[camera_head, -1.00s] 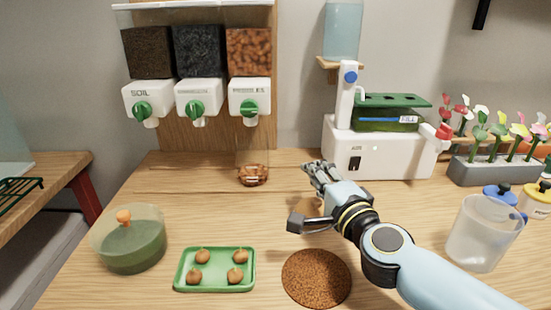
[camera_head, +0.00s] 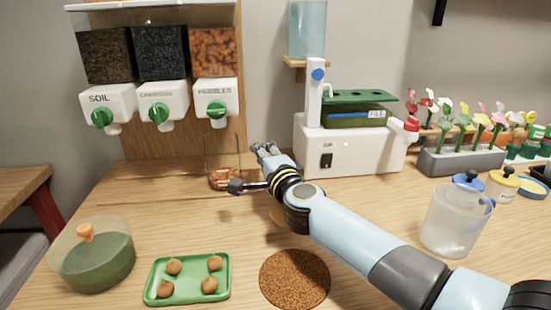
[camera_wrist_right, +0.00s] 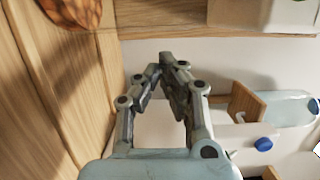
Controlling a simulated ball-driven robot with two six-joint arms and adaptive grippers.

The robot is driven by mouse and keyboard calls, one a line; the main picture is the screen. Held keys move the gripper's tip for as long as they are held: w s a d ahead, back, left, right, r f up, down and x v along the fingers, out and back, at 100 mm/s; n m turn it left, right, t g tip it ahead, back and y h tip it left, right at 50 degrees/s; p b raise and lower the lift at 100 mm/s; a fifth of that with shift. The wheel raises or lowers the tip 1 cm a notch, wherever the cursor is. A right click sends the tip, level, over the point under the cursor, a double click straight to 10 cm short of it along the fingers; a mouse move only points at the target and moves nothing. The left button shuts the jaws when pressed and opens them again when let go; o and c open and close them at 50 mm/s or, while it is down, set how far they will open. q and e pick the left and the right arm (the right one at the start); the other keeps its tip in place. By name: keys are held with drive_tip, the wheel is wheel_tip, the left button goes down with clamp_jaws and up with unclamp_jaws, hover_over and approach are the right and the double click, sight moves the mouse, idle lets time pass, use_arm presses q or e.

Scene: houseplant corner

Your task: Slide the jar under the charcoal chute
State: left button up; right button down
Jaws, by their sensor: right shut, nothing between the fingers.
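A clear glass jar (camera_head: 223,180) with orange-brown pebbles in its bottom stands on the bench, below the pebbles chute (camera_head: 217,121). The charcoal chute (camera_head: 161,123), with its green knob, is the middle one, to the left of the jar. My right gripper (camera_head: 264,148) is shut and empty, just right of the jar at its far side; a dark part on my wrist overlaps the jar's right edge. In the right wrist view the shut fingers (camera_wrist_right: 165,62) are empty, and the pebbles (camera_wrist_right: 75,12) show at the upper left. My left gripper is not in view.
The soil chute (camera_head: 110,126) is at the left. A white machine (camera_head: 350,150) stands behind my right arm. A green tray (camera_head: 188,292), a lidded green bowl (camera_head: 92,258), a brown round mat (camera_head: 294,280) and a clear pitcher (camera_head: 452,225) stand nearer. Bench left of the jar is clear.

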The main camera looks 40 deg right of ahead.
sight(223, 161)
drive_tip(key=shift+w+a, duration=0.3)
drive_tip(key=shift+a, duration=0.35)
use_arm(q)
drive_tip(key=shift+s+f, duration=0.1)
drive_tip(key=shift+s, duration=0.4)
use_arm(e)
drive_tip(key=w+a, duration=0.2)
drive_tip(key=a, duration=0.1)
drive_tip(key=w+a, duration=0.2)
drive_tip(key=a, duration=0.2)
drive_tip(key=w+a, duration=0.2)
drive_tip(key=a, duration=0.1)
drive_tip(key=shift+w+a+b, duration=0.1)
drive_tip(key=shift+a+b, duration=0.1)
drive_tip(key=shift+b, duration=0.1)
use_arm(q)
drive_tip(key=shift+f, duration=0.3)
use_arm(e)
drive_tip(key=shift+d, duration=0.15)
